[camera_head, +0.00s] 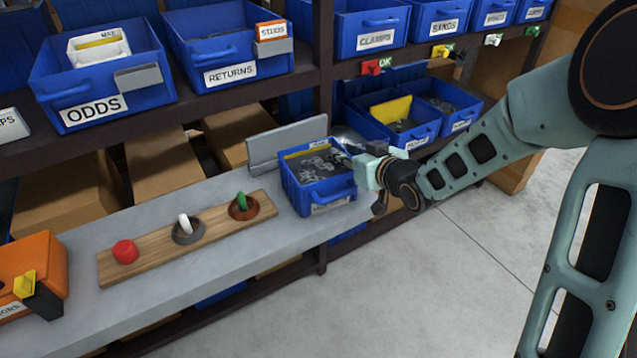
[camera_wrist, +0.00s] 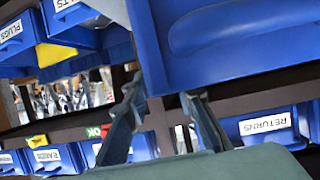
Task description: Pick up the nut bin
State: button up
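An open blue bin (camera_head: 322,198) stands upright on the grey shelf, with small grey metal parts inside. It has a front handle and a white label too small to read, so I cannot confirm that it is the nut bin. My gripper (camera_head: 343,160) is at the bin's right rim. In the wrist view, my gripper (camera_wrist: 160,95) has its two fingers apart, and a large blue bin (camera_wrist: 235,45) is close in front of them. I cannot tell whether the fingers touch the wall.
A wooden board (camera_head: 190,236) with red, white and green knobs lies left of the bin. An orange box (camera_head: 38,262) is at far left. A grey upright plate (camera_head: 290,140) stands behind the bin. Blue bins labelled ODDS (camera_head: 105,85) and RETURNS (camera_head: 225,55) sit on the upper shelf.

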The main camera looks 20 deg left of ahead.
jog(key=shift+c, duration=0.4)
grip_shut()
jog(key=shift+r, duration=0.1)
